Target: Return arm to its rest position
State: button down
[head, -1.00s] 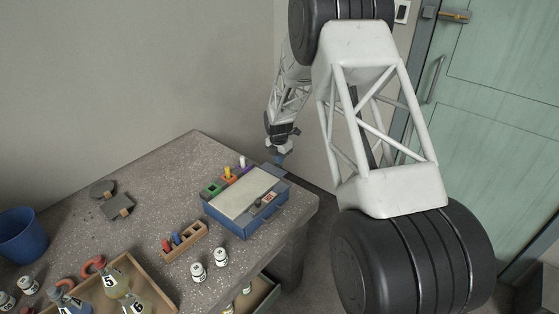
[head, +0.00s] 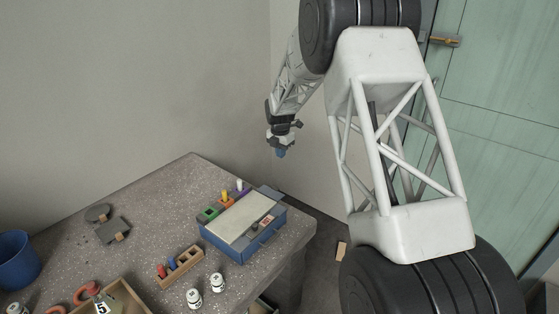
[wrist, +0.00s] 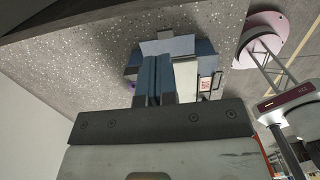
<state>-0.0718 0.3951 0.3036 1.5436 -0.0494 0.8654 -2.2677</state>
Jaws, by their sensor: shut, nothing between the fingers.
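My gripper (head: 281,152) hangs in the air beyond the back right corner of the bench, above and apart from the blue box. In the wrist view its two blue fingers (wrist: 153,80) lie side by side, shut with nothing between them. The blue box (head: 243,225) with a pale top stands on the right end of the speckled bench (head: 150,200). In the wrist view the box (wrist: 205,75) shows partly behind the fingers.
A wooden block with coloured pegs (head: 180,264), white jars (head: 194,298), a dark grey piece (head: 113,231), a blue bin (head: 17,259) and a wooden tray (head: 125,296) are on the bench. A wall (head: 140,80) stands behind, a green door (head: 500,130) at right. Air around the gripper is clear.

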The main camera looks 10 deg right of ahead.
jog(key=shift+r, duration=0.2)
jog(key=shift+d, duration=0.1)
jog(key=s+d+r+m+t, duration=0.1)
jog(key=s+d+r+m, duration=0.1)
jog(key=s+r+m, duration=0.75)
jog(key=s+d+r+m, duration=0.2)
jog(key=s+r+m, duration=0.2)
jog(key=s+r, duration=1)
jog(key=s+d+f+m, duration=0.1)
jog(key=s+m, duration=0.6)
jog(key=s, duration=1.2)
jog(key=s+d+f+m+t, duration=0.1)
jog(key=s+m, duration=0.6)
jog(key=s, duration=1.1)
jog(key=shift+s+f, duration=0.4)
jog(key=shift+f, duration=0.4)
